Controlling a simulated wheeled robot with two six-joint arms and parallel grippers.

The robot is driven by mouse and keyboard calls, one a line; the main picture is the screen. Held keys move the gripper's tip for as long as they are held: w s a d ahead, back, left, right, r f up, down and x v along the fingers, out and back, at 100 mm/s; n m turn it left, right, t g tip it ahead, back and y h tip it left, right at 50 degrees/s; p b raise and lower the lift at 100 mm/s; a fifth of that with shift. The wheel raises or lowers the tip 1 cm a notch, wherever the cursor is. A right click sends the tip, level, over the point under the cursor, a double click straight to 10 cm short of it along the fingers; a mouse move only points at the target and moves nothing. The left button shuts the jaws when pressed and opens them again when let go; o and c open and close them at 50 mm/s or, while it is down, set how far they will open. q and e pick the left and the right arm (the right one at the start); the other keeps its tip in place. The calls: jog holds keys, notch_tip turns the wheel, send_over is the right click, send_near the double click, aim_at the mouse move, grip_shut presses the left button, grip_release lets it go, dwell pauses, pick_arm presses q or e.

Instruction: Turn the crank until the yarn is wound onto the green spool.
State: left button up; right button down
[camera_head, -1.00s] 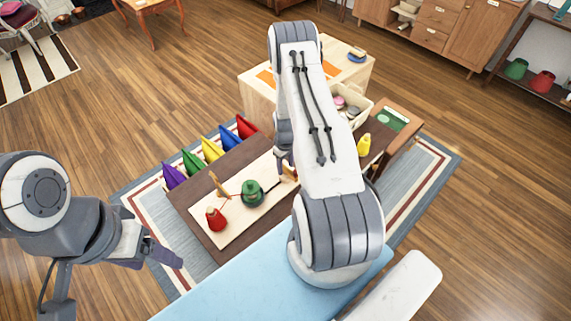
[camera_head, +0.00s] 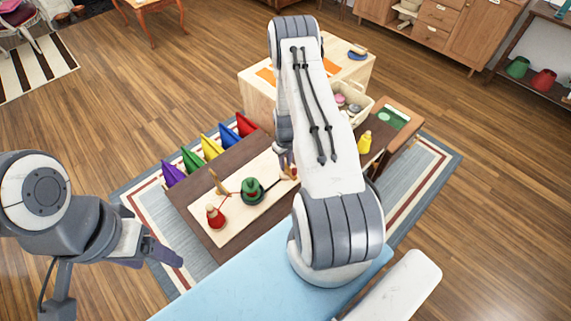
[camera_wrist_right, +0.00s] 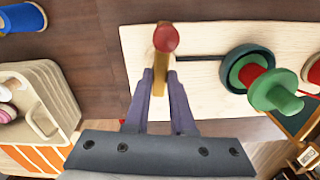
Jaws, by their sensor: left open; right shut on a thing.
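The green spool (camera_head: 252,191) stands upright on a pale wooden board (camera_head: 228,229), with red yarn around its middle. In the right wrist view the green spool (camera_wrist_right: 278,92) shows red on its core. A red cone of yarn (camera_head: 215,217) stands to its left, and a red strand runs toward the spool past a slim wooden post (camera_head: 218,184). My right gripper (camera_wrist_right: 161,76) is shut on the crank handle (camera_wrist_right: 163,62), which has a red knob. My left gripper (camera_head: 160,258) is open and empty, left of the board.
A yellow cone (camera_head: 364,142) and a cream basket (camera_head: 355,96) stand to the right. My right arm hides part of the board.

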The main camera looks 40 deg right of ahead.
jog(key=m+b, duration=0.3)
jog(key=m, duration=0.2)
jog(key=shift+f, duration=0.1)
jog(key=m+b, duration=0.2)
jog(key=m, duration=0.4)
jog(key=shift+m+b, duration=0.3)
jog(key=shift+b, duration=0.1)
jog(key=m+b, duration=0.1)
jog(key=m, duration=0.4)
jog(key=shift+b, duration=0.4)
jog(key=m+b, duration=0.1)
jog(key=m, duration=0.5)
jog(key=shift+m, duration=0.4)
jog(key=c, duration=0.8)
grip_release()
jog(key=shift+o, duration=0.2)
notch_tip(320, 180, up, 11)
jog(key=b, duration=0.1)
jog(key=shift+b, duration=0.4)
